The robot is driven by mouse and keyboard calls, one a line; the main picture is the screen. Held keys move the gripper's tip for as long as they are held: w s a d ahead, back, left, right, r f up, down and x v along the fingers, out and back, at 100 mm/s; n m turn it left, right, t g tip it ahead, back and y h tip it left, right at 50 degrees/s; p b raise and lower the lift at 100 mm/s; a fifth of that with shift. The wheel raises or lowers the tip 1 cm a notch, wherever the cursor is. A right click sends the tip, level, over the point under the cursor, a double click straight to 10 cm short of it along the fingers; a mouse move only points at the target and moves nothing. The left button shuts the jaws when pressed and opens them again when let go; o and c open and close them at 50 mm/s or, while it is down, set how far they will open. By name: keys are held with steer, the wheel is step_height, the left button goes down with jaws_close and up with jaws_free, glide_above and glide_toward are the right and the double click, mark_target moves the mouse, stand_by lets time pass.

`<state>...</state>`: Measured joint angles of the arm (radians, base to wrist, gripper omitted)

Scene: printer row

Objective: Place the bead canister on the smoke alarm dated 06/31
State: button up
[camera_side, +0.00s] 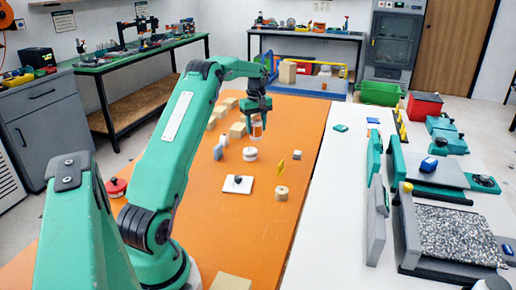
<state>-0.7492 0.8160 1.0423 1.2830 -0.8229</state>
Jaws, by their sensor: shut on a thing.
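My gripper (257,113) is shut on the bead canister (257,130), a small clear and orange container. It holds the canister upright above the orange table. A white round object (250,154), which looks like a smoke alarm, lies on the table just below the canister. A gap seems to show between the two. I cannot read any date on it, so I cannot tell whether it is the one dated 06/31.
On the orange table (290,130) are a white square plate (234,189) with a dark knob, a round wooden piece (281,192), a yellow piece (281,168), a grey-white bottle (219,149) and several wooden blocks. A red round object (115,186) sits at the left. The table's right strip is mostly clear.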

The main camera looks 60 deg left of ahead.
steer(key=a+f, duration=0.1)
steer(key=s+a+f, duration=0.1)
steer(key=a, duration=0.1)
steer(key=shift+a+f, duration=0.1)
steer(key=shift+a, duration=0.2)
steer(key=shift+f, duration=0.1)
steer(key=shift+f, duration=1.9)
steer(key=shift+f, duration=0.15)
steer(key=o, duration=1)
steer(key=shift+o, duration=0.2)
step_height(320, 180, up, 12)
